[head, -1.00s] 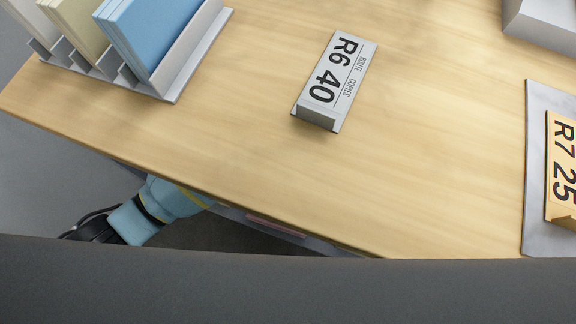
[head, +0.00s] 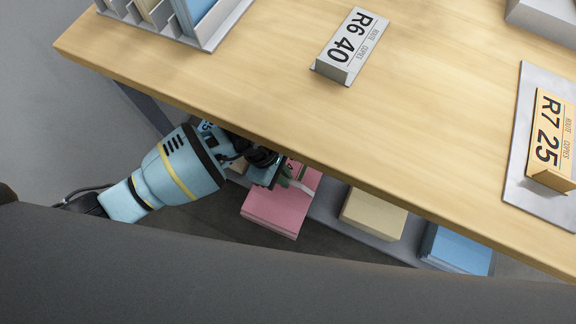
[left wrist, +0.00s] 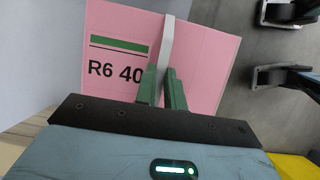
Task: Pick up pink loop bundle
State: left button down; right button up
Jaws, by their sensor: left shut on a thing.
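The pink bundle (head: 277,212) shows below the table's front edge in the head view, partly hidden by my left gripper and the tabletop. In the left wrist view the pink bundle (left wrist: 205,62) carries the label "R6 40" under a green bar, and a pale loop strap (left wrist: 166,48) runs over it. My left gripper (head: 288,177) is at the bundle; its green fingers (left wrist: 162,88) are shut on the loop strap. My right gripper is not in view.
A wooden table (head: 250,90) overhangs the shelf where a tan bundle (head: 373,214) and a blue bundle (head: 456,249) lie. On the tabletop stand an "R6 40" sign (head: 345,45), an "R7 25" sign (head: 550,140) on a grey plate, and a rack of folders (head: 205,30).

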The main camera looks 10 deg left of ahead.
pick_arm(q)
jog(key=shift+s+a, duration=0.15)
jog(key=shift+s, duration=0.35)
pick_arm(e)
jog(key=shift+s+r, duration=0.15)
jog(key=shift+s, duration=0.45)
pick_arm(q)
jog(key=c, duration=1.4)
grip_release()
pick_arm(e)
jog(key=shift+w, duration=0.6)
